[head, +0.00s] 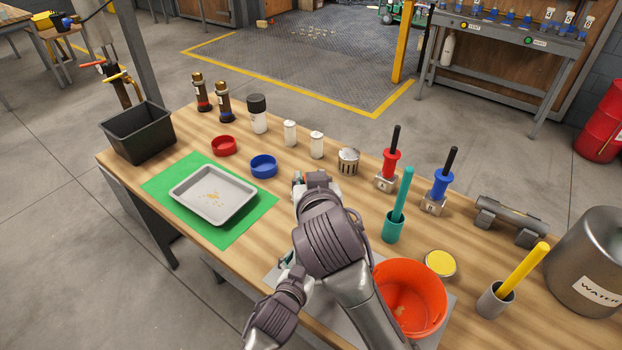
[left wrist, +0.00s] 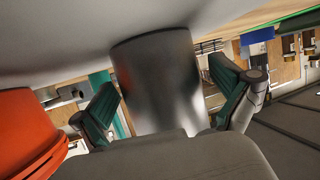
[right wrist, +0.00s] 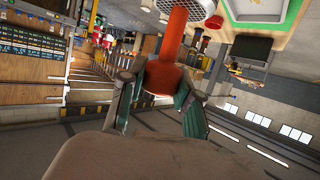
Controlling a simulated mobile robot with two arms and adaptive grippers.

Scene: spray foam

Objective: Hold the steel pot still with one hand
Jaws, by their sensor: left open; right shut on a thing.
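The steel pot (left wrist: 160,78) shows in the left wrist view as a plain grey cylinder between the fingers of my left gripper (left wrist: 172,95). These fingers are open on both sides of it, and I cannot tell whether they touch it. In the head view my right arm hides the pot; my left gripper (head: 289,258) is partly hidden there too. My right gripper (right wrist: 162,100) is shut on an orange handle (right wrist: 171,48), whose far end meets a perforated metal basket (right wrist: 197,9). A slotted metal basket (head: 348,160) shows beside my right gripper (head: 315,182) in the head view.
An orange bucket (head: 430,300) stands right of my arms and shows close to the pot in the left wrist view (left wrist: 28,135). A teal holder (head: 393,228), yellow-topped jar (head: 440,263) and water tank (head: 590,260) lie rightward. A tray (head: 188,184) rests on a green mat (head: 160,186) leftward.

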